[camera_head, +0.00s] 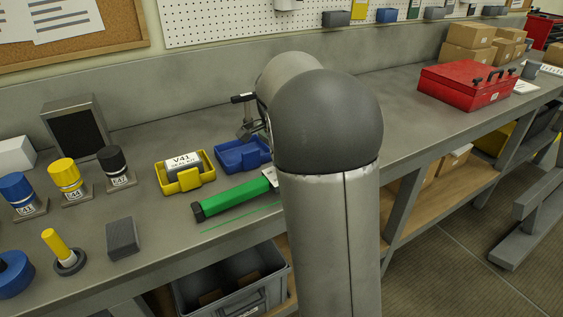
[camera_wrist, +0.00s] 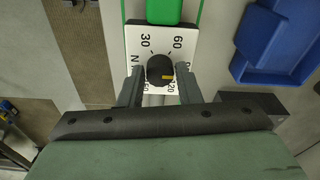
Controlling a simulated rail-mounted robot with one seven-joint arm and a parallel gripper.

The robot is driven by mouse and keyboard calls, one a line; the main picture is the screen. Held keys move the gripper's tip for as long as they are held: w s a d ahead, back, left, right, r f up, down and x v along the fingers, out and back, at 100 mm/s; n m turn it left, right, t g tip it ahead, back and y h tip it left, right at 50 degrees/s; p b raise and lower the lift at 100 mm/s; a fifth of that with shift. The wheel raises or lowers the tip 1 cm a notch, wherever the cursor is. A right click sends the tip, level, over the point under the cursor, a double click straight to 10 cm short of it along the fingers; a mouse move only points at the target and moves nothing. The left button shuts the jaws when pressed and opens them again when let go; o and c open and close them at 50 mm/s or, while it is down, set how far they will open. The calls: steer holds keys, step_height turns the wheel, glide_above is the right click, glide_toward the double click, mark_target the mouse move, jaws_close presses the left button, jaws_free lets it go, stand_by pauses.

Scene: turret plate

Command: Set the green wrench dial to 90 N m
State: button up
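The green wrench (camera_head: 235,198) lies on the grey bench in the head view, its right end hidden behind my arm. In the wrist view its green body (camera_wrist: 163,10) runs up to a white scale plate (camera_wrist: 138,28) with a black dial knob (camera_wrist: 155,65). The 30 and 60 are readable; the numbers at the right and below are partly covered. My gripper (camera_wrist: 159,78) is open, one finger on each side of the knob, with narrow gaps visible.
A blue tray (camera_wrist: 262,40) lies right of the dial; in the head view it (camera_head: 243,154) sits beside a yellow tray (camera_head: 186,187) holding a V41 part. A dark grey block (camera_head: 122,238) lies left of the wrench. The bench right of my arm is clear up to a red toolbox (camera_head: 455,88).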

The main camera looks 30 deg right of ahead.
steer(key=shift+o, duration=1.2)
step_height(320, 180, up, 17)
steer(key=a+p, duration=0.1)
steer(key=a, duration=0.1)
steer(key=shift+s+r, duration=0.2)
steer(key=shift+s, duration=0.05)
steer(key=shift+s+f, duration=0.1)
steer(key=s+a+f+n, duration=0.4)
steer(key=s+f+n, duration=0.1)
steer(key=s+f, duration=0.2)
steer(key=s+a+f+n+y, duration=0.1)
steer(key=s+a+f+n, duration=0.4)
steer(key=s+f, duration=0.2)
steer(key=s+a+f+n, duration=0.4)
steer(key=s+f+n, duration=0.2)
steer(key=s, duration=0.5)
steer(key=shift+a+f+y, duration=0.25)
steer(key=shift+f+y, duration=0.05)
steer(key=shift+f, duration=0.65)
